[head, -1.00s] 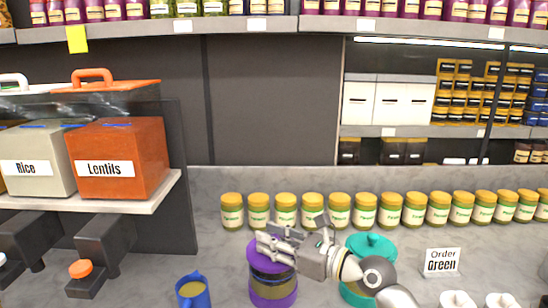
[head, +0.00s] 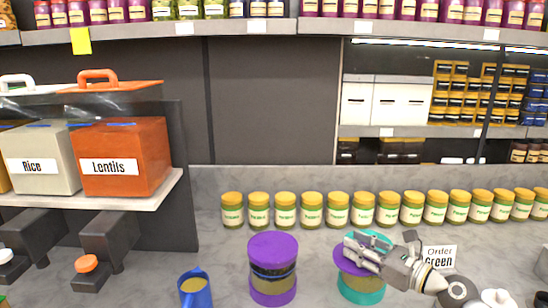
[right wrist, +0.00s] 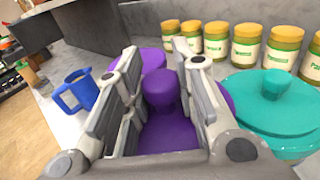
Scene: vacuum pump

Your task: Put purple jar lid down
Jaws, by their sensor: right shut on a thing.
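My right gripper (head: 362,252) is shut on the knob of the purple jar lid (head: 346,262). The right wrist view shows the purple knob (right wrist: 162,92) between the two fingers, with the lid's disc below. In the head view the lid overlaps the teal jar (head: 362,290); I cannot tell whether they touch. The purple jar (head: 273,286) stands to the left, with a dark band and a flat purple top without a knob. Its top also shows beyond my fingers in the right wrist view (right wrist: 153,59). My left gripper is not in view.
The teal lid (right wrist: 285,100) with its knob is close on the right. A blue mug (head: 194,290) stands left of the purple jar. A row of yellow-capped jars (head: 311,210) lines the back of the counter. An order sign (head: 440,257) is behind my right arm.

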